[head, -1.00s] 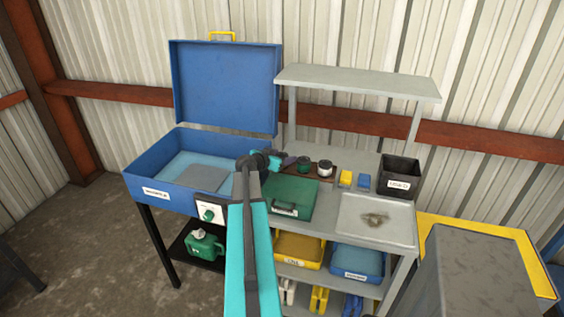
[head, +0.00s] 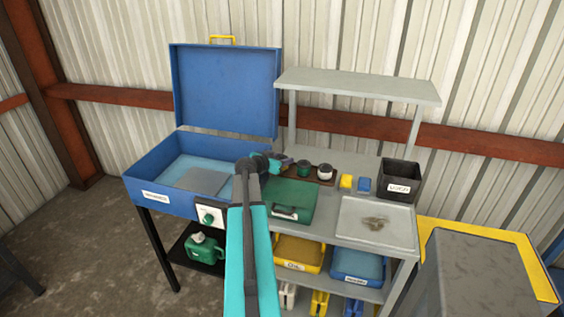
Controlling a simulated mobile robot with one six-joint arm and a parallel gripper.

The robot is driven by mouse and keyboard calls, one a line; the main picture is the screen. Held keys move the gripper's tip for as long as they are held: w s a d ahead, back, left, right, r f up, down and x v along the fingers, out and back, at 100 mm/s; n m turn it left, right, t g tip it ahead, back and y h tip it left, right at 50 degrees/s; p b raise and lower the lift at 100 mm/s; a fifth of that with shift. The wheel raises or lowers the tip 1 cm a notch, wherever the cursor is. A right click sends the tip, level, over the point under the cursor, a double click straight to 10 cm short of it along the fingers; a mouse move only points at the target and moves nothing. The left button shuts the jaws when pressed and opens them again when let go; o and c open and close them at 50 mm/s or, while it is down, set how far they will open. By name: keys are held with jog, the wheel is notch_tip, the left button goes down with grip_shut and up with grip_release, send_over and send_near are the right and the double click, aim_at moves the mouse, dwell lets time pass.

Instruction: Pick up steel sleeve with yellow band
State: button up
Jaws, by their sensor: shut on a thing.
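My gripper (head: 284,163) is at the left end of a dark brown rack (head: 315,178) on the grey bench, beyond the green case. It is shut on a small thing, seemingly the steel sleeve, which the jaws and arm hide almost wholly. I cannot make out its yellow band. Two other short round pieces stand on the rack to the right of my gripper: one with a green band (head: 303,166) and a pale one with a dark top (head: 325,171).
A green case (head: 291,200) lies in front of the rack. A yellow block (head: 346,181), a blue block (head: 364,184) and a black bin (head: 401,180) stand to the right. A grey tray (head: 376,224) lies in front of them. A shelf (head: 357,86) overhangs the back.

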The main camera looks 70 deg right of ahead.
aim_at(282, 158)
jog(key=shift+r+b, duration=0.8)
jog(key=shift+r, duration=0.7)
jog(key=w+a+r+b, duration=0.1)
jog(key=w+a+b, duration=0.4)
jog(key=a, duration=0.9)
jog(key=shift+w+r, duration=0.35)
jog(key=shift+w, duration=0.9)
